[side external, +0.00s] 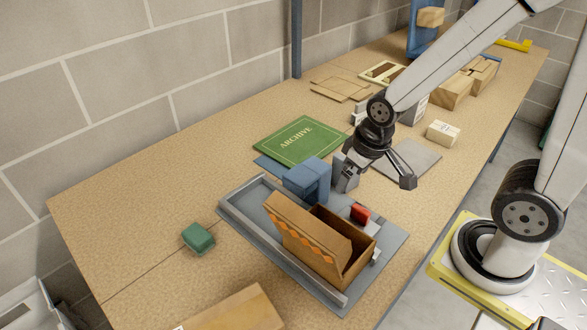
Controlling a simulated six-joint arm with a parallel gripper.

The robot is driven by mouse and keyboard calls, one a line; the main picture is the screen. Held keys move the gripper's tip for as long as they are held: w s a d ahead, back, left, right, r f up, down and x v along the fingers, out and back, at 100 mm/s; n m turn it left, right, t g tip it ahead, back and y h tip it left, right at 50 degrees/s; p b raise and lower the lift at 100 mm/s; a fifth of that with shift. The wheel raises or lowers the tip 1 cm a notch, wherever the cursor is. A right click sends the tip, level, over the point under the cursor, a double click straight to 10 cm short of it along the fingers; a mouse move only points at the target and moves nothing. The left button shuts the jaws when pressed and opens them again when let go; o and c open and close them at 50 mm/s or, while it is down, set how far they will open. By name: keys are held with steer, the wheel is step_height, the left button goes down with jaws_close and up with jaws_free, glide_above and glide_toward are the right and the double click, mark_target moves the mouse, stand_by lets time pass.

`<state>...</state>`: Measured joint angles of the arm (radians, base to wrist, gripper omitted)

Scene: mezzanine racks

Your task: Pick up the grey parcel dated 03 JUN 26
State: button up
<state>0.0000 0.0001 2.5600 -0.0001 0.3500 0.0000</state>
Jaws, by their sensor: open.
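Several greyish items are on the table, and no date is legible on any of them. Another grey item (414,108) stands farther back, partly hidden by my arm. A small grey piece (358,113) is left of my wrist. I cannot tell which is the parcel dated 03 JUN 26.
The grey tray (235,207) holds an open cardboard box (310,250) and a red item (360,213). A green ARCHIVE folder (285,148), a flat grey sheet (418,157), a pale parcel (443,132) and a green block (198,238) lie around.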

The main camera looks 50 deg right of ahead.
steer(key=shift+w, duration=0.1)
steer(key=w+d+r+m+t+h, duration=0.1)
steer(key=w+d+m+t, duration=0.1)
steer(key=w+d, duration=0.35)
steer(key=w+d+m+t, duration=0.2)
steer(key=w+d+m, duration=0.1)
steer(key=w, duration=0.5)
steer(key=w+d+m+t+h, duration=0.1)
steer(key=w+d+m+h, duration=0.3)
steer(key=d, duration=0.7)
steer(key=m+g+h, duration=0.7)
steer(key=m+h, duration=0.1)
steer(key=m, duration=0.1)
glide_above(416, 112)
steer(key=w+a, duration=0.1)
steer(key=w, duration=0.2)
steer(key=shift+f, duration=1.8)
steer(key=shift+d, duration=0.1)
